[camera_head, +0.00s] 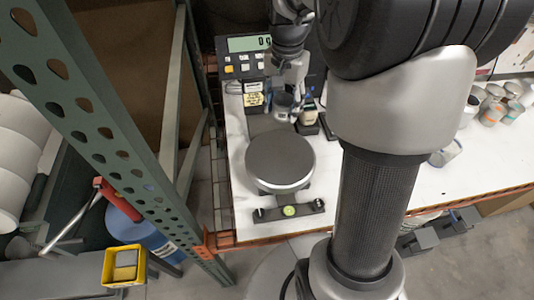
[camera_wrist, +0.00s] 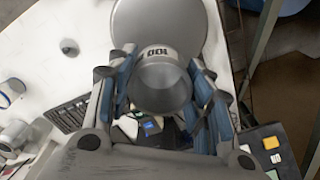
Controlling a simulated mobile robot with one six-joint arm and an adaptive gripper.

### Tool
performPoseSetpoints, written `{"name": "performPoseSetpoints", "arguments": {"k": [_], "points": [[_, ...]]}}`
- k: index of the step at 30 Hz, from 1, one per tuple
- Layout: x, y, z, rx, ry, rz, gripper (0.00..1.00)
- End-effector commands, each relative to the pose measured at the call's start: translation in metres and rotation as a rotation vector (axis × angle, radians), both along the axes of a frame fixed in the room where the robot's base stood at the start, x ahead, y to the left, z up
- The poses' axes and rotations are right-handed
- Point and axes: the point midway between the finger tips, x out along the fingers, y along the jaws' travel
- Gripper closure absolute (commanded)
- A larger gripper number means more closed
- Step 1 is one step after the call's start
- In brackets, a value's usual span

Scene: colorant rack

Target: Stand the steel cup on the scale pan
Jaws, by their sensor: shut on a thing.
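The steel cup (camera_wrist: 162,88) is a grey cup marked 100, held between the blue-padded fingers of my gripper (camera_wrist: 163,62) in the wrist view. In the head view the cup (camera_head: 283,104) shows just behind the scale pan, below my gripper (camera_head: 287,92). The scale pan (camera_head: 280,160) is a bare round grey disc. It also shows in the wrist view (camera_wrist: 160,28), beyond the cup and partly covered by it. I cannot tell the height of the cup over the bench.
The scale display (camera_head: 250,43) stands at the back left. A small dark-based bottle (camera_head: 308,115) stands right of the cup. A level bubble (camera_head: 289,211) sits in front of the pan. A green rack upright (camera_head: 110,135) rises at left. Several small containers (camera_head: 492,112) stand at far right.

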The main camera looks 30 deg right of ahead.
Motion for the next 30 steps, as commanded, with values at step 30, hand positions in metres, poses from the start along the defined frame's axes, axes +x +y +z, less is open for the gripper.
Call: {"name": "performPoseSetpoints", "arguments": {"k": [30], "points": [[-0.001, 0.0, -0.184, 0.001, 0.003, 0.002, 0.82]]}}
